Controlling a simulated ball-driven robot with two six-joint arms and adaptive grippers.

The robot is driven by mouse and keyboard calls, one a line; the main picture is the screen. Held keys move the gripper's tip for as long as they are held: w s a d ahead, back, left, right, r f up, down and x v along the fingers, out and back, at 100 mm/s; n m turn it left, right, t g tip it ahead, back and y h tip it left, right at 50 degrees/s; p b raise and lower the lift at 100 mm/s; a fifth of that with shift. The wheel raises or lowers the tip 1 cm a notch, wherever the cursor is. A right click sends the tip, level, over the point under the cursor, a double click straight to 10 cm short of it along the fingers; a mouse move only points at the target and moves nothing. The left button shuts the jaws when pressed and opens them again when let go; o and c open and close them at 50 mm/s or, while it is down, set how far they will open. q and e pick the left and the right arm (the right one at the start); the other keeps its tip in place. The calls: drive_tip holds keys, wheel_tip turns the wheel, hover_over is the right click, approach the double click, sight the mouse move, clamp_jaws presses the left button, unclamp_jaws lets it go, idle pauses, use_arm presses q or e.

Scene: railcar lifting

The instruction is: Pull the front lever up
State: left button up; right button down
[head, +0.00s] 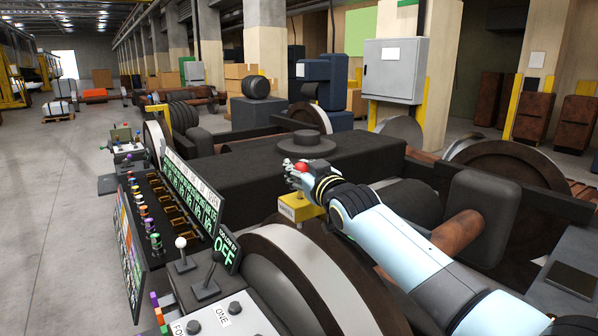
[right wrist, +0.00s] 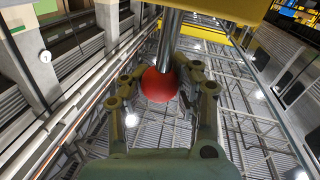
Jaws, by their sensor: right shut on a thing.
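A lever with a red ball knob (head: 301,166) stands at a small yellow box (head: 295,209) near the middle of the head view. My right gripper (head: 296,178) is at the knob, its arm coming in from the lower right. In the right wrist view the red knob (right wrist: 158,85) sits between the fingers of the gripper (right wrist: 160,93), which is shut on it. A shiny metal rod (right wrist: 170,40) runs from the knob up to a yellow surface (right wrist: 200,8). My left gripper is not in view.
A console with a panel of green lettering (head: 190,187) stands at left of the gripper. Beside it are a white-knobbed lever (head: 181,244) and a black lever (head: 217,257). A large wheel (head: 300,280) is close below. Clear floor (head: 60,200) lies at far left.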

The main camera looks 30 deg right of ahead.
drive_tip(key=c, duration=1.4)
unclamp_jaws()
drive_tip(key=shift+r, duration=0.1)
drive_tip(key=o, duration=0.5)
drive_tip(key=shift+s+r, duration=0.15)
drive_tip(key=shift+s, duration=0.2)
drive_tip(key=shift+c, duration=0.2)
drive_tip(key=shift+w, duration=0.15)
drive_tip(key=s, duration=1.2)
drive_tip(key=shift+a, duration=0.35)
